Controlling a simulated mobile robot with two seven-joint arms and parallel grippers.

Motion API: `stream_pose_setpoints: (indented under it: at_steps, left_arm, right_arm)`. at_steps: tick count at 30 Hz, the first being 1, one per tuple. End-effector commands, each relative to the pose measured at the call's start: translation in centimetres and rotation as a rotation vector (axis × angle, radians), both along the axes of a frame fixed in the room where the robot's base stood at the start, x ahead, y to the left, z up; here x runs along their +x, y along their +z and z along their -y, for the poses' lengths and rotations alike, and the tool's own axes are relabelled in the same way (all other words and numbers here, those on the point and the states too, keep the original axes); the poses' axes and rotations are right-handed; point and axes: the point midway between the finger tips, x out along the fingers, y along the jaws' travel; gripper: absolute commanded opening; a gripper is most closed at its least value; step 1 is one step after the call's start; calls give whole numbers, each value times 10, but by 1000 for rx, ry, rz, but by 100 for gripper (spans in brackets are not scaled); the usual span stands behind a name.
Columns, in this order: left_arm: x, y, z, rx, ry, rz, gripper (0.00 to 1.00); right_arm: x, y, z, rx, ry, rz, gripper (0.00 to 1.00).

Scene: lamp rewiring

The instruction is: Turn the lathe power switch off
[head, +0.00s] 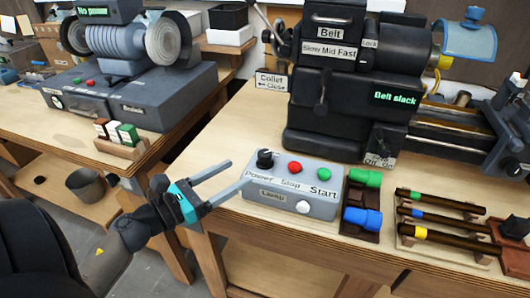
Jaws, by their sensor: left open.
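A grey control box (250,194) stands at the front of the bench below the lathe (330,110). A black knob (265,158) sits above its "Power" label; I cannot tell its setting. A red button (295,168) marked Stop and a green button (321,180) marked Start are to its right. A white button (303,207) is on the front face by the "Lamp" label. My left gripper (240,172) is open and empty, left of the box; its fingers point toward the box's left end, below the knob. My right gripper is not in view.
An On/Off label (378,161) is on the lathe base under a "Belt slack" display (396,98). Green (365,178) and blue (363,218) pieces stand right of the box, beside racked rods (440,238). A grinder (115,40) stands on the left bench; a floor gap separates the benches.

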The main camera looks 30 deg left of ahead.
Motion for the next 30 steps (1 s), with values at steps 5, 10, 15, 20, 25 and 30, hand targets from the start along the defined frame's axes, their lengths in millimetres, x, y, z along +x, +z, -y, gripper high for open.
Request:
stream_pose_setpoints:
  at_steps: [5, 10, 15, 20, 25, 30]
  left_arm:
    - [33, 2, 9, -2, -1, 2, 71]
    - [60, 2, 17, -2, 1, 1, 71]
    - [80, 1, 23, -4, 2, 0, 71]
    - [91, 0, 26, -4, 1, 0, 71]
    - [95, 0, 28, -4, 2, -2, 71]
    - [95, -1, 28, -4, 2, -2, 71]
  right_arm:
    - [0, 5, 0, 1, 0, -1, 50]
    - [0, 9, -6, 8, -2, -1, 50]
    - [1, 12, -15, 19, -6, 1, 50]
    - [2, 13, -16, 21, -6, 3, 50]
    - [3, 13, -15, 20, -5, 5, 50]
    - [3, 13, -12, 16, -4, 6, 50]
